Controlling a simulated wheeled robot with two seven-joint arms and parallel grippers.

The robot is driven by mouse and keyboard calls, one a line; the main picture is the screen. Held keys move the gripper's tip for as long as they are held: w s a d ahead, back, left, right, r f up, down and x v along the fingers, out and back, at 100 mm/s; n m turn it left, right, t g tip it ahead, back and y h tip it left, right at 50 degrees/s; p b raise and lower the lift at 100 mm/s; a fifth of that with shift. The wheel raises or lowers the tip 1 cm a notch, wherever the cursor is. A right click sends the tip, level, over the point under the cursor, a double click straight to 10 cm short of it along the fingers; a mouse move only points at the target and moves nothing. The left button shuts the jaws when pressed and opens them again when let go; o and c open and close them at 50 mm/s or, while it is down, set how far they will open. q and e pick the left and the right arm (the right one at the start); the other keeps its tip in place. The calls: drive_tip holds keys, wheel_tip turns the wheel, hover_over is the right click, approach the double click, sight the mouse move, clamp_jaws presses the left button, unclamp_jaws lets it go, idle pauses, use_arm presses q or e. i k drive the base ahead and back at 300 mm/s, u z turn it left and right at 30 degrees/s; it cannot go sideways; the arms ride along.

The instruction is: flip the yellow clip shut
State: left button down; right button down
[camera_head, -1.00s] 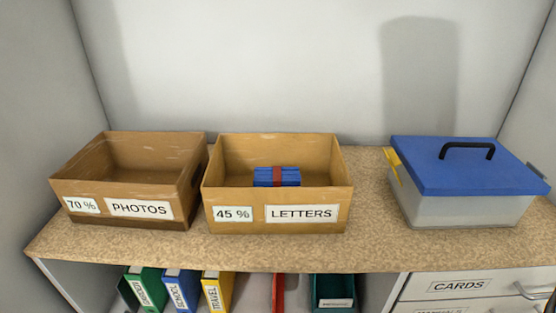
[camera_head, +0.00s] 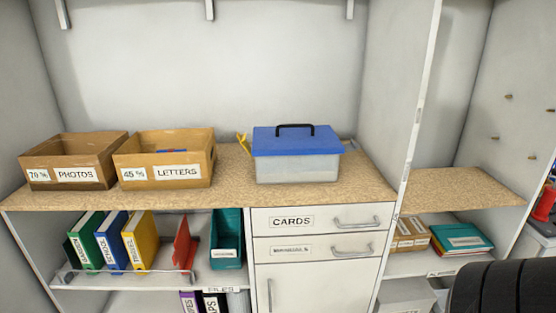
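The yellow clip (camera_head: 243,143) is at the left side of a clear plastic box (camera_head: 297,170) with a blue lid (camera_head: 296,140) and a black handle. The clip sticks out to the left and upward, away from the box wall, so it looks open. The lid lies on the box. The box stands on the speckled shelf top, above the drawers. Neither of my grippers is in view.
Cardboard boxes marked PHOTOS (camera_head: 72,162) and LETTERS (camera_head: 165,158) stand left of the plastic box. An upright divider (camera_head: 405,100) rises to its right. Below are binders (camera_head: 140,240) and a CARDS drawer (camera_head: 322,219). A black ribbed cylinder (camera_head: 503,287) fills the lower right corner.

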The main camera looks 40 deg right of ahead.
sight(242, 138)
drive_tip(key=k, duration=0.1)
drive_tip(key=z, duration=1.65)
